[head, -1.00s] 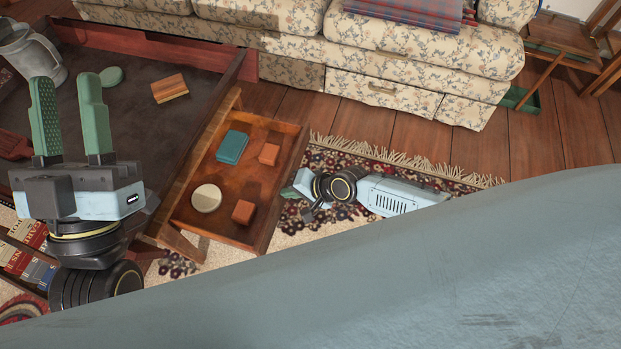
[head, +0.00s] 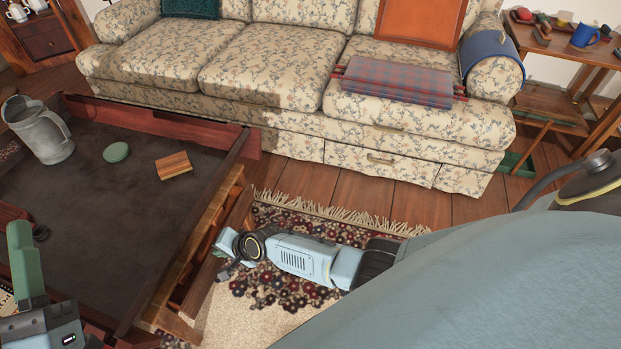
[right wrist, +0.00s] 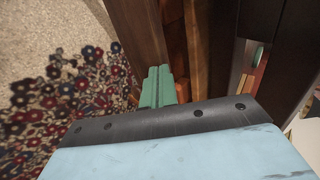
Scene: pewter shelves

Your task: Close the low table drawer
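The low table (head: 90,215) has its drawer (head: 235,212) pulled out a short way on its right side. Only a narrow gap shows between the table's side and the drawer front, so most of the contents are hidden. My right gripper (head: 224,246) is at the outer face of the drawer front, seemingly touching it. In the right wrist view, its green fingers (right wrist: 158,87) are side by side and together, with nothing between them, against the wood. My left gripper (head: 22,262) is at the lower left edge; one upright finger shows, the other is out of frame.
A metal jug (head: 42,132), a green disc (head: 116,152) and a wooden block (head: 173,165) stand on the tabletop. A floral sofa (head: 300,80) is behind. A patterned rug (head: 285,285) lies beside the table, with clear floor (head: 330,185) beyond it.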

